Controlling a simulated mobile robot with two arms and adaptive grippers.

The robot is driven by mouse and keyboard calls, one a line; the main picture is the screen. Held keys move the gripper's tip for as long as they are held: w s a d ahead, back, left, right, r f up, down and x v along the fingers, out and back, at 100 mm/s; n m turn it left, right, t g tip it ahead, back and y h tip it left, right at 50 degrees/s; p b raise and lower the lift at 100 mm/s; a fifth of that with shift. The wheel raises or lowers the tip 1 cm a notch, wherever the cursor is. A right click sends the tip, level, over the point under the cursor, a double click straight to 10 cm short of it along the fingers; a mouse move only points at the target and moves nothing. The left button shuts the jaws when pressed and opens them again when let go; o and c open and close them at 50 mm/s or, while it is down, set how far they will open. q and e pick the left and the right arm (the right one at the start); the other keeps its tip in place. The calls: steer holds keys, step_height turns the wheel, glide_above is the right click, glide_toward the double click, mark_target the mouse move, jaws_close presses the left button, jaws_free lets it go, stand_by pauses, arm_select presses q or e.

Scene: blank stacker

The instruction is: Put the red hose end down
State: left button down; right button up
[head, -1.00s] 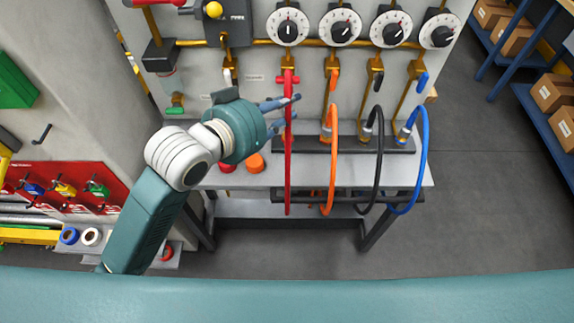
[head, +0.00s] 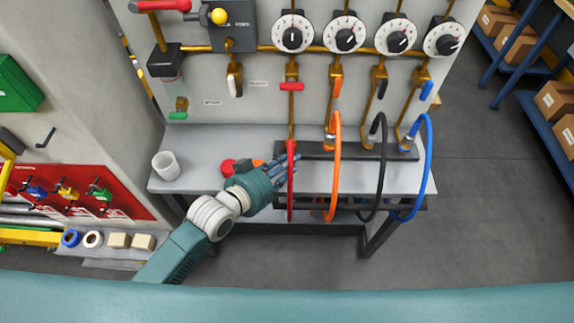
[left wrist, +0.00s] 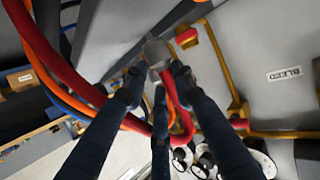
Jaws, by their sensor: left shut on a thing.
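The red hose (head: 291,195) hangs as a narrow loop over the front of the grey bench, leftmost of the hoses. My left gripper (head: 287,172) is at its upper part, low over the bench and below the red-handled tap (head: 291,87). In the left wrist view, my left gripper (left wrist: 157,76) has its dark fingers closed around the hose end, a grey metal fitting (left wrist: 156,52) with red hose beside it. Whether the end touches anything is hidden by the fingers. My right gripper is in no view.
Orange (head: 335,165), black (head: 380,150) and blue (head: 428,150) hoses stand close on the right along a dark rail. A red button (head: 228,166) lies left of the gripper. A white cup (head: 166,166) is at the bench's left, with bare bench (head: 205,150) between.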

arm_select(q)
steer(key=shift+f, duration=0.5)
steer(key=shift+f, duration=0.1)
steer(key=shift+f+b, duration=0.3)
steer(key=shift+f, duration=0.25)
steer(key=c, duration=1.4)
jaws_free()
steer(key=shift+r, duration=0.3)
steer(key=v, duration=1.2)
steer(key=shift+r+b, duration=0.3)
